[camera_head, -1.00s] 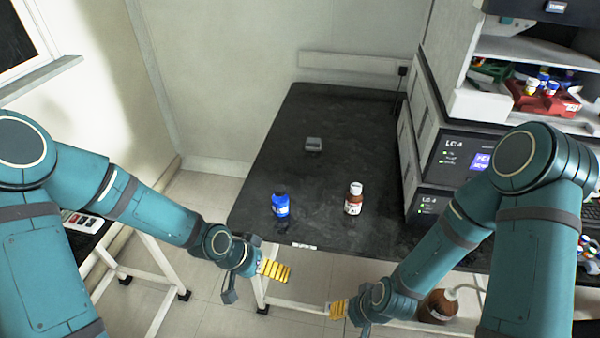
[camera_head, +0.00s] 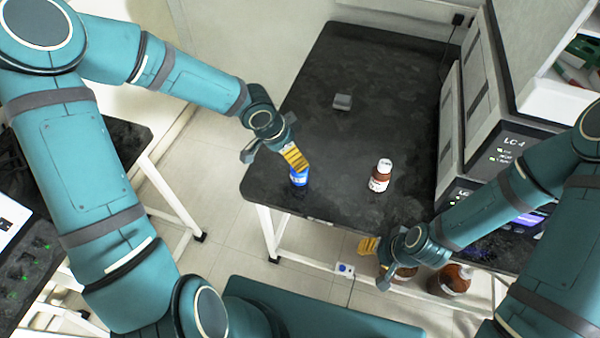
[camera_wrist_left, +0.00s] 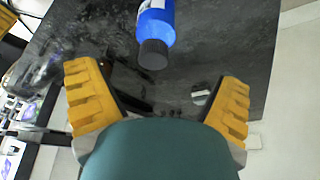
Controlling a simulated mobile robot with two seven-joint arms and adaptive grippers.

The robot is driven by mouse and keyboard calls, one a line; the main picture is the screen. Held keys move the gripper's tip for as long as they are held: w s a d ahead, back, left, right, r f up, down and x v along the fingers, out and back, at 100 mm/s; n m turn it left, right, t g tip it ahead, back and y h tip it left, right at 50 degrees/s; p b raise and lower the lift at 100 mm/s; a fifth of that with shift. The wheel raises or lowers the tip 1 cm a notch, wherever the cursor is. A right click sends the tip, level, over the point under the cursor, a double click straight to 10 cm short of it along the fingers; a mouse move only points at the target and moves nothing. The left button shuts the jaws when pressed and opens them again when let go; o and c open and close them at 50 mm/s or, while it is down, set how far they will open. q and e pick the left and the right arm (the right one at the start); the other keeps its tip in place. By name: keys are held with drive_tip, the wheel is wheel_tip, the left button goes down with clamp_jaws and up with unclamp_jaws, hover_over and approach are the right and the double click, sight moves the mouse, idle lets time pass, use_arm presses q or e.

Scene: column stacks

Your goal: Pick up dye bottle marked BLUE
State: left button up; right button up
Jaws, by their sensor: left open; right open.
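The blue dye bottle (camera_head: 299,177) stands near the front left corner of the black bench, partly hidden behind my left gripper's fingers in the head view. In the left wrist view the blue bottle (camera_wrist_left: 156,26) shows with its dark cap toward me, ahead of the open fingers and near the middle between them. My left gripper (camera_head: 295,158) is open and empty; its two yellow fingers show apart in the left wrist view (camera_wrist_left: 158,100). My right gripper (camera_head: 369,246) hangs in front of the bench's front edge, away from the bottles, with nothing seen in it.
A small grey block (camera_head: 343,102) lies farther back on the bench (camera_head: 375,70). The LC-4 instrument (camera_head: 510,150) stands at the right. Brown bottles (camera_head: 449,280) are below the bench.

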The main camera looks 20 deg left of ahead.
use_arm(q)
drive_tip(key=shift+b+x, duration=0.35)
drive_tip(key=shift+x, duration=0.75)
drive_tip(key=x, duration=0.1)
drive_tip(key=b+x, duration=0.1)
drive_tip(key=x, duration=0.1)
drive_tip(key=b+x, duration=0.1)
drive_tip(key=x, duration=0.1)
drive_tip(key=shift+s+d+r, duration=0.1)
drive_tip(key=shift+s+d, duration=0.15)
drive_tip(key=shift+d, duration=0.05)
drive_tip(key=c, duration=1.4)
